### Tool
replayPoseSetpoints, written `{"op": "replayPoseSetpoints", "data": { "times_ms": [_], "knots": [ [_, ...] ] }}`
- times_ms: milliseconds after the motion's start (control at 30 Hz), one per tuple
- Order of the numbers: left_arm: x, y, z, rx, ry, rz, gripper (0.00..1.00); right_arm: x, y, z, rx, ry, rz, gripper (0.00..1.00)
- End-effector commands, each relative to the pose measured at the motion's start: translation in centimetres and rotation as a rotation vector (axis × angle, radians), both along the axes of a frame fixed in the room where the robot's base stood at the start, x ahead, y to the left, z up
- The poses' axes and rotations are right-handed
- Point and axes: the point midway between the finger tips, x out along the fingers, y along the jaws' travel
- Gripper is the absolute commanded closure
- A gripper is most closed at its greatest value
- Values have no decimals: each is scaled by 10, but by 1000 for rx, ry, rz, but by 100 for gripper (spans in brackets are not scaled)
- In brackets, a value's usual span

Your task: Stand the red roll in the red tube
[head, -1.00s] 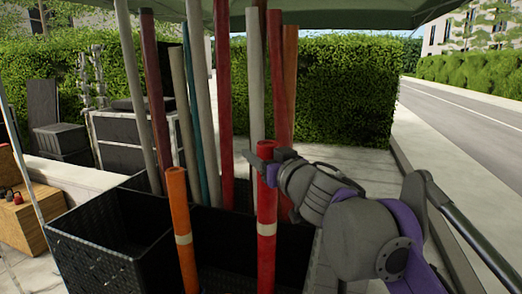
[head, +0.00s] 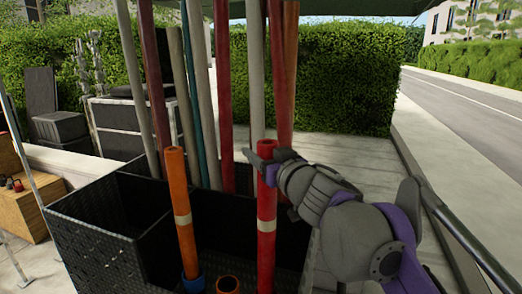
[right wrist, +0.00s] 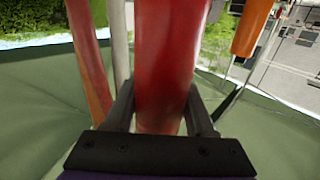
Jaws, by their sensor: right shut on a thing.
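The red roll (head: 266,205) with a cream band stands about upright at the front of the black crate. My right gripper (head: 266,168) is shut on it near its top. The roll's lower end runs out of the bottom of the head view. In the right wrist view the red roll (right wrist: 165,60) is between the two fingers. I cannot make out the red tube in either view. My left gripper is not in view.
An orange roll (head: 180,205) stands in a blue tube (head: 193,284) to the left. An orange-rimmed tube (head: 228,285) is between the rolls. Several long poles (head: 224,90) rise behind, from the black woven crate (head: 95,240). A hedge (head: 345,80) stands farther back.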

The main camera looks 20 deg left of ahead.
Motion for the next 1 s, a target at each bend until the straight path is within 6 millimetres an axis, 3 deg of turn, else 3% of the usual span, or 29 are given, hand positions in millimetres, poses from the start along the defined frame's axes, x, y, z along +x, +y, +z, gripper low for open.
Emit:
{"op": "replayPoseSetpoints", "data": {
  "times_ms": [600, 1000],
  "knots": [
    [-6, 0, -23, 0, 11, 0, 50, 0, 0, -31, 1, 1, 0, 100],
    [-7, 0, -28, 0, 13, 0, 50, 0, 0, -37, 1, -1, 0, 100]
  ]
}}
